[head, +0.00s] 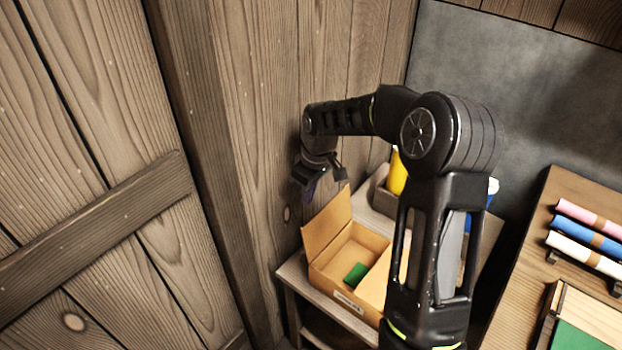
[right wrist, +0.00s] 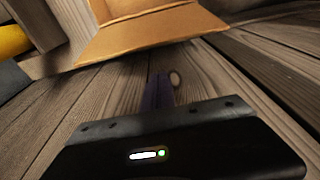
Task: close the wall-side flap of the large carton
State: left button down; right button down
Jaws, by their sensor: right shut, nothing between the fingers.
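The large carton (head: 345,292) stands open on a low wooden table beside the plank wall. Its wall-side flap (head: 326,222) stands up, raised and leaning toward the wall. A green piece (head: 356,274) lies inside the carton. My right gripper (head: 310,190) is shut and empty, pointing down close to the wall, just above the flap's upper edge in the head view. In the right wrist view its dark fingers (right wrist: 158,90) show against the wall planks, with tan cardboard (right wrist: 150,32) ahead of them; I see no clear contact. My left gripper is not in view. My right arm hides the carton's right side.
A grey bin (head: 380,200) with a yellow item (head: 397,173) stands behind the carton. At right, a wooden bench (head: 530,232) holds pink, blue and white rolls (head: 590,235). The plank wall (head: 255,130) leaves little room left of the carton.

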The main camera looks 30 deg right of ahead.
jog(key=s, duration=0.2)
jog(key=s+d+r, duration=0.1)
jog(key=shift+s+d+p, duration=0.1)
jog(key=shift+s+p, duration=0.25)
